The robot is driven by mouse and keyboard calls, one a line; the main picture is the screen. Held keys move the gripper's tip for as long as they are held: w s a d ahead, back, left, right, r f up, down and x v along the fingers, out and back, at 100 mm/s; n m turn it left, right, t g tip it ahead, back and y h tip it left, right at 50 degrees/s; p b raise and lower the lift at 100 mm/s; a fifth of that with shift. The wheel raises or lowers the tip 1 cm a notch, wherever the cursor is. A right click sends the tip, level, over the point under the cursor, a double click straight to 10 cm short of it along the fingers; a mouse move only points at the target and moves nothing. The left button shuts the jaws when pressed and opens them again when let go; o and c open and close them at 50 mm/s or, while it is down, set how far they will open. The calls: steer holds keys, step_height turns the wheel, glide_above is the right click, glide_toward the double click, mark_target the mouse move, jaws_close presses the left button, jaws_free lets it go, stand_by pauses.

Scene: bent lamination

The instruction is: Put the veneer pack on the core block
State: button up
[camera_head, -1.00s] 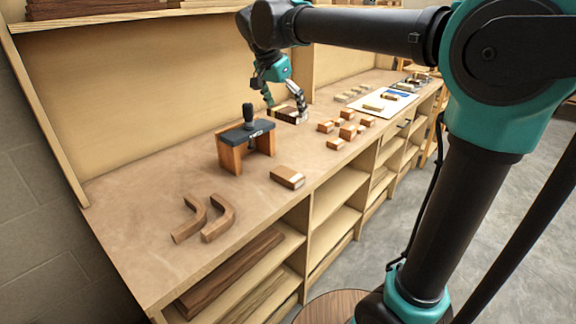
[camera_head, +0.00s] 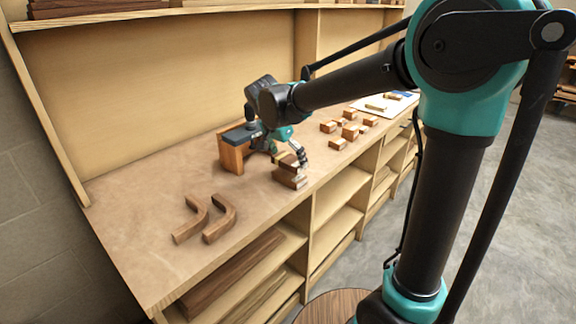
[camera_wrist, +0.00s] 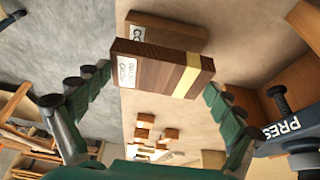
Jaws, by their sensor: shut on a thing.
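The veneer pack (camera_head: 287,160) is a small striped wood block with a pale band and a white label on its end. My gripper (camera_head: 289,157) is shut on it, with a finger at each end. In the wrist view the pack (camera_wrist: 160,70) lies between the green fingers of my gripper (camera_wrist: 158,81). The core block (camera_head: 290,179) is a plain brown block on the bench, directly below the pack. In the wrist view the core block (camera_wrist: 168,33) shows partly behind the pack, with a cut-off label. Whether the two touch I cannot tell.
The press (camera_head: 232,150), with a dark top, stands close behind my gripper; its lettering shows in the wrist view (camera_wrist: 283,128). Several small blocks (camera_head: 350,130) lie to the right. The bench (camera_head: 140,210) is bare at left.

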mark_target(286, 161)
steer(key=shift+f, duration=1.6)
steer(key=o, duration=0.8)
steer(key=shift+f, duration=0.1)
steer(key=shift+o, duration=0.2)
steer(key=v, duration=1.2)
steer(key=s+d+f+n+y, duration=0.1)
steer(key=s+d+f+n, duration=0.1)
steer(key=d+f, duration=0.45)
steer(key=s+d+f+n, duration=0.15)
steer(key=d+f, duration=0.25)
steer(key=d, duration=0.5)
steer(key=s+d+f+n+y, duration=0.1)
steer(key=s+d+f+n, duration=0.3)
steer(key=s+d+f, duration=0.7)
steer(key=shift+s+f+t+y, duration=0.4)
steer(key=shift+s+f, duration=0.25)
